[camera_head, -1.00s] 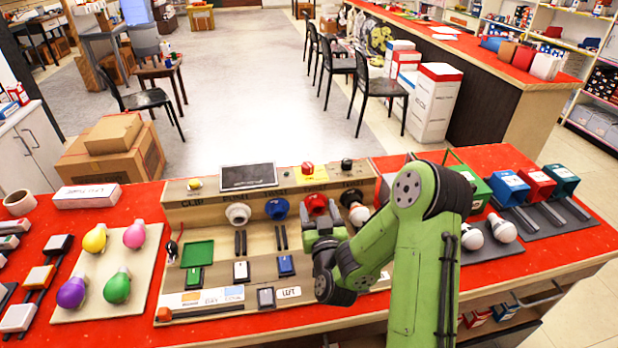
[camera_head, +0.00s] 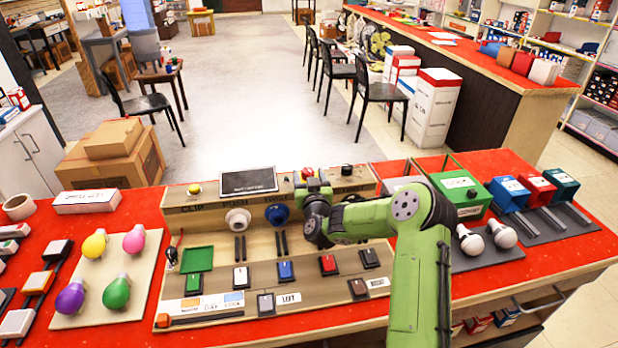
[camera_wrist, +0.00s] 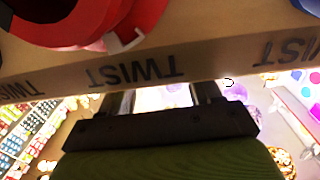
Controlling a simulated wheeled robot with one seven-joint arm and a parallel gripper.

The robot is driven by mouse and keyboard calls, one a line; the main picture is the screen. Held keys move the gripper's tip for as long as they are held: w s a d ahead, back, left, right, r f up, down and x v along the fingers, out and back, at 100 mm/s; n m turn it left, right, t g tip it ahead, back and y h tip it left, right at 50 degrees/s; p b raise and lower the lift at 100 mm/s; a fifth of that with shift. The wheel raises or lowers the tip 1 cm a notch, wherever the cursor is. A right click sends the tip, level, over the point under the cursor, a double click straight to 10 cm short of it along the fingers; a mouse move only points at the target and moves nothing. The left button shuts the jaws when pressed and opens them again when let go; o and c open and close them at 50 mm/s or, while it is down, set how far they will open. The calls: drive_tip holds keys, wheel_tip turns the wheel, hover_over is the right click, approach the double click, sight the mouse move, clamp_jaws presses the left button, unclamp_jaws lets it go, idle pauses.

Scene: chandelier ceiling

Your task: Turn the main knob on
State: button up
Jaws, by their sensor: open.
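A wooden test panel (camera_head: 240,215) stands on the red counter. On its top edge a small black knob (camera_head: 347,170) shows right of a red button or knob (camera_head: 307,173); I cannot read which is the main knob. My gripper (camera_head: 311,183) is at the panel's upper right part, just in front of the red one and left of the black one, and hides part of the top edge. In the wrist view my gripper (camera_wrist: 160,100) shows two fingers apart with nothing between them, close to a board edge lettered TWIST (camera_wrist: 135,73).
A dark screen (camera_head: 248,180) and a yellow button (camera_head: 195,189) are on the panel top. White (camera_head: 238,218) and blue (camera_head: 277,213) sockets and several switches sit below. Coloured bulbs (camera_head: 117,290) lie left; a green box (camera_head: 460,192) and white bulbs (camera_head: 502,233) stand right.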

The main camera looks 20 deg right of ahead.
drive_tip(key=c, duration=1)
drive_tip(key=shift+r+h+p, duration=0.25)
drive_tip(key=shift+h+p, duration=0.05)
drive_tip(key=shift+p, duration=0.9)
drive_tip(key=shift+c, duration=0.2)
drive_tip(key=m+p, duration=0.1)
drive_tip(key=p, duration=0.2)
drive_tip(key=shift+a+r+h, duration=0.1)
drive_tip(key=shift+r+h, duration=0.05)
drive_tip(key=shift+h, duration=0.25)
drive_tip(key=shift+p, duration=0.95)
drive_tip(key=m+g+h+p, duration=0.1)
drive_tip(key=p, duration=0.3)
drive_tip(key=shift+w+a+h, duration=0.1)
drive_tip(key=shift+a+h, duration=0.05)
drive_tip(key=shift+h, duration=0.25)
drive_tip(key=shift+f+m+g+h+p, duration=0.2)
drive_tip(key=shift+m+g+h+p, duration=0.15)
drive_tip(key=shift+p, duration=0.6)
drive_tip(key=o, duration=1)
drive_tip(key=shift+f, duration=0.15)
drive_tip(key=shift+o, duration=0.2)
